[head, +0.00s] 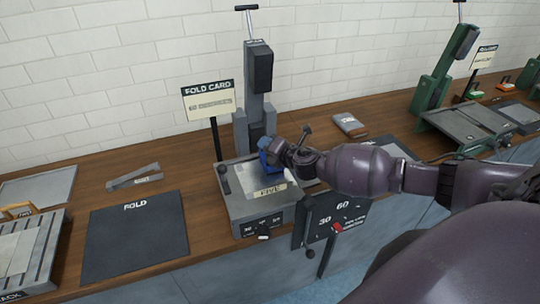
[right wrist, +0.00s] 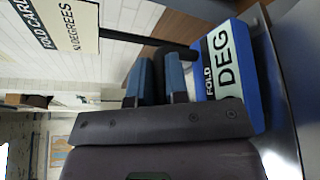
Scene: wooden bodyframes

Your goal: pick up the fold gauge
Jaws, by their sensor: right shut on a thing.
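The fold gauge is a small blue block (head: 268,149) at the back of the grey folding machine's bed (head: 238,203), in the middle of the head view. In the right wrist view it is a blue block (right wrist: 240,65) with a pale label reading FOLD and DEG, close beside my fingers. My right gripper (head: 274,153) reaches in from the right and is shut on the gauge; its two fingers (right wrist: 163,72) show in the right wrist view. The exact grip is partly hidden. I cannot tell whether the gauge touches the bed. My left gripper is not in view.
A FOLD CARD sign (head: 209,101) stands on a post just left of the machine's upright column (head: 258,85). A dark FOLD mat (head: 133,236) lies left. A slotted rack (head: 28,255) is at far left. A green machine (head: 450,75) stands at right.

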